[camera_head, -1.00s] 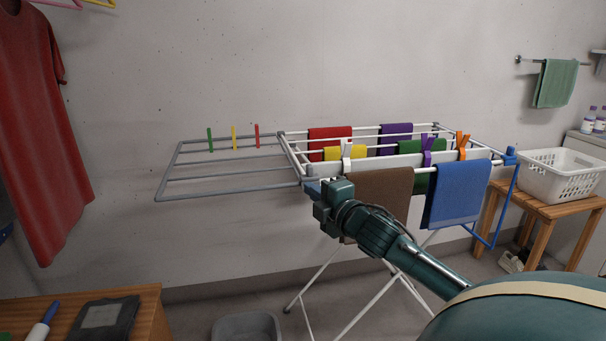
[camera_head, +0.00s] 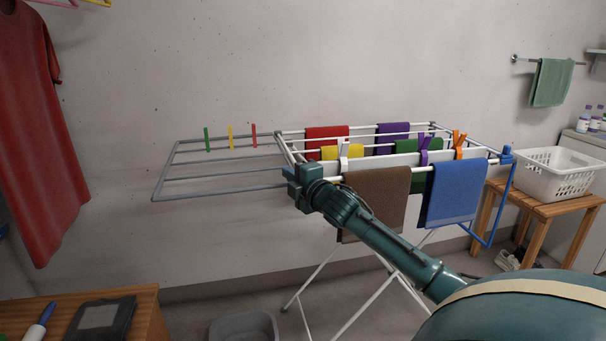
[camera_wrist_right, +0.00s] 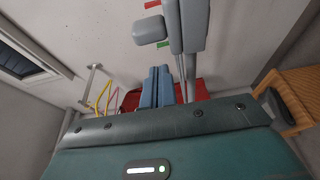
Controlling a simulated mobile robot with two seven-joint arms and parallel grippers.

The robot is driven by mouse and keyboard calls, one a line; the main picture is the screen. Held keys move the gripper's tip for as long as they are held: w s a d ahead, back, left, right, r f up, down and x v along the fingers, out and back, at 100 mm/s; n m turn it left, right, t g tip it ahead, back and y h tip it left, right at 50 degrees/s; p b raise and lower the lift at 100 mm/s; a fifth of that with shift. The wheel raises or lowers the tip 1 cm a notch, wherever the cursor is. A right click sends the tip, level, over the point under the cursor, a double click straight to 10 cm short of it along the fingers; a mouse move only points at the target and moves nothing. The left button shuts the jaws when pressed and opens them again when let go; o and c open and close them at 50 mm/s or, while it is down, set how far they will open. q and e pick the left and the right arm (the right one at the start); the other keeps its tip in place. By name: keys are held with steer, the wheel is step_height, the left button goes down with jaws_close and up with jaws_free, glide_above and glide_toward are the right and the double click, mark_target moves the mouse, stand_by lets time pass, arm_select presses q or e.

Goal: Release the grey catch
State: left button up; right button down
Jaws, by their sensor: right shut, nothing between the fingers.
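The drying rack's grey wing (camera_head: 218,188) sticks out level to the left. In the wrist view, a rounded grey block, which looks like the grey catch (camera_wrist_right: 150,30), sits beside a long grey bar (camera_wrist_right: 190,25). In the head view the catch cannot be told apart behind my gripper. My right gripper (camera_head: 288,173) is at the front corner where the grey wing meets the white frame. Its blue-grey fingers (camera_wrist_right: 156,78) are shut and empty, just below the block in the wrist picture; I cannot tell whether they touch it. My left gripper is out of view.
A brown cloth (camera_head: 376,205) and a blue towel (camera_head: 452,193) hang at the rack's front. The blue wing (camera_head: 500,215) hangs down at the right. A wooden table (camera_head: 146,310) stands lower left, a grey tub (camera_head: 243,328) below. Space under the grey wing is clear.

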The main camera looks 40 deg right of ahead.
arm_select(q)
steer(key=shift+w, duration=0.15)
arm_select(e)
steer(key=s+d, duration=0.1)
steer(key=d, duration=0.1)
steer(key=shift+s+d, duration=0.35)
arm_select(q)
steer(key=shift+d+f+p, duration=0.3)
steer(key=shift+p, duration=0.3)
arm_select(e)
steer(key=d, duration=0.1)
steer(key=s+d, duration=0.2)
steer(key=shift+d, duration=0.35)
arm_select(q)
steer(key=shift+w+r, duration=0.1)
